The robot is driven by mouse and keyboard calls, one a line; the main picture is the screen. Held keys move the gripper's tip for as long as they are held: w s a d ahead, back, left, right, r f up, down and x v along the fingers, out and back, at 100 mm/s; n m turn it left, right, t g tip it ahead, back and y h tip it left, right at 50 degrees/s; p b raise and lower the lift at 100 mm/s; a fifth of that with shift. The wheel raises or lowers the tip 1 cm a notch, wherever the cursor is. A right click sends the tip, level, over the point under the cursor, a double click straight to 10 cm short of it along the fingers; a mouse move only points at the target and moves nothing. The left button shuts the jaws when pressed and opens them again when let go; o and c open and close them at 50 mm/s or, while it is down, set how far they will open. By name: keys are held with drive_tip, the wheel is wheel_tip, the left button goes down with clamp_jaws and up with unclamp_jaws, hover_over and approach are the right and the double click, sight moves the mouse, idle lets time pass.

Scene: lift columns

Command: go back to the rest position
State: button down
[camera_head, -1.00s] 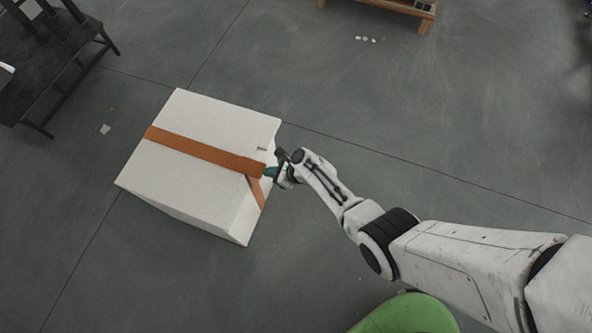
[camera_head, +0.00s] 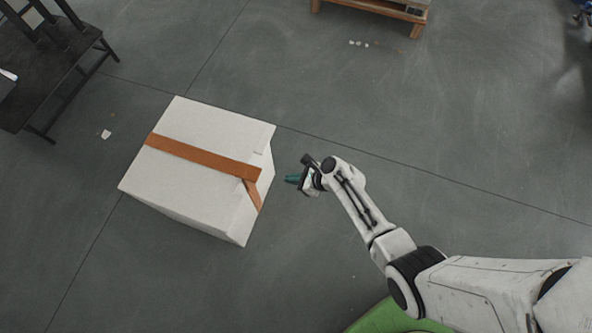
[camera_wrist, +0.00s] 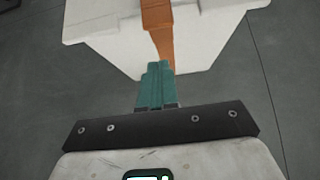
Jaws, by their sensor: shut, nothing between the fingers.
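My gripper (camera_head: 291,179) is to the right of a white box in the head view, with a visible gap of floor between them. Its green fingers are shut and empty, pointing left toward the box. In the wrist view the shut fingers (camera_wrist: 156,84) point up the picture toward the box. The white box (camera_head: 190,190) stands on the grey floor with an orange strap (camera_head: 200,155) over its top and down its right side. The box also shows in the wrist view (camera_wrist: 100,30).
A dark table (camera_head: 45,80) stands at the upper left. A wooden bench or pallet (camera_head: 375,12) is at the top edge. Small pale scraps (camera_head: 358,43) lie near it. A green surface (camera_head: 390,318) shows below my arm. The floor around the gripper is clear.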

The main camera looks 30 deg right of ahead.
drive_tip(key=shift+s+d+r, duration=0.3)
drive_tip(key=shift+s+r, duration=0.1)
drive_tip(key=shift+r, duration=0.05)
drive_tip(key=s+d+r+n+g+h, duration=0.3)
drive_tip(key=s+r+n, duration=0.8)
drive_tip(key=n, duration=0.3)
drive_tip(key=s+d+r+n+g+h, duration=0.3)
drive_tip(key=s+r+n, duration=0.7)
drive_tip(key=n, duration=0.4)
drive_tip(key=shift+s+d+r+g, duration=0.3)
drive_tip(key=shift+s+r+g, duration=0.15)
drive_tip(key=shift+g, duration=0.15)
